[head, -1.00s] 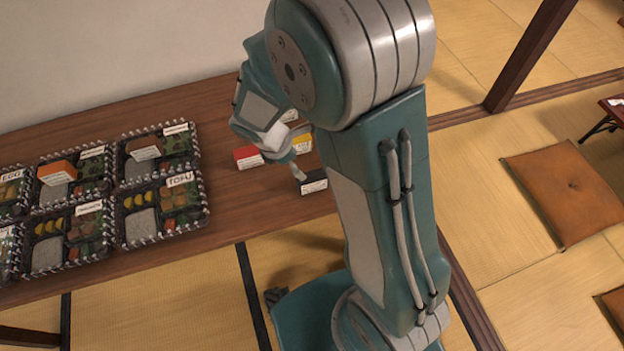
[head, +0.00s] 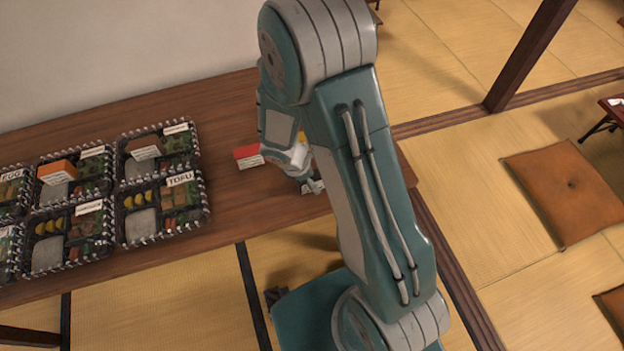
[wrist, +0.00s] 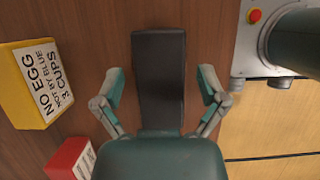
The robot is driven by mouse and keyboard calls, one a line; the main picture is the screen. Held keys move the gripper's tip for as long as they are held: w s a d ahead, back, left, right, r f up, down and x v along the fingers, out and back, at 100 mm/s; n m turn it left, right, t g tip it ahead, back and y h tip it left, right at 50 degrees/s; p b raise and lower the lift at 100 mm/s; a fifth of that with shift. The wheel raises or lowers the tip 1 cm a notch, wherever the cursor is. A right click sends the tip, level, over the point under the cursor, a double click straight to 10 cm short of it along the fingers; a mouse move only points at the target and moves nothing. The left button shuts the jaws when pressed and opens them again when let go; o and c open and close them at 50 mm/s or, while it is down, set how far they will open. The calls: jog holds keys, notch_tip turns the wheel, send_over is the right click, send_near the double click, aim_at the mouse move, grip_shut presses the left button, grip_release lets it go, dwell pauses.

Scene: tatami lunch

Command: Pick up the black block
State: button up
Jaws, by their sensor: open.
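The black block (wrist: 160,82) lies on the wooden table in the wrist view, long side running up the picture. My gripper (wrist: 159,90) is open, with one finger on each side of the block and a gap showing on both sides. The near end of the block is hidden behind my gripper's palm. In the head view my gripper (head: 308,186) is low over the table near its front edge, and my arm hides most of it; I cannot make out the block there.
A yellow block with a "NO EGG" label (wrist: 38,80) and a red block (wrist: 70,158) lie left of my gripper in the wrist view; the red one also shows in the head view (head: 246,152). Several bento boxes (head: 128,240) stand on the table's left (head: 226,210).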

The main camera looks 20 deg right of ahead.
jog(key=c, duration=1.2)
jog(key=shift+r, duration=0.1)
jog(key=shift+c, duration=0.2)
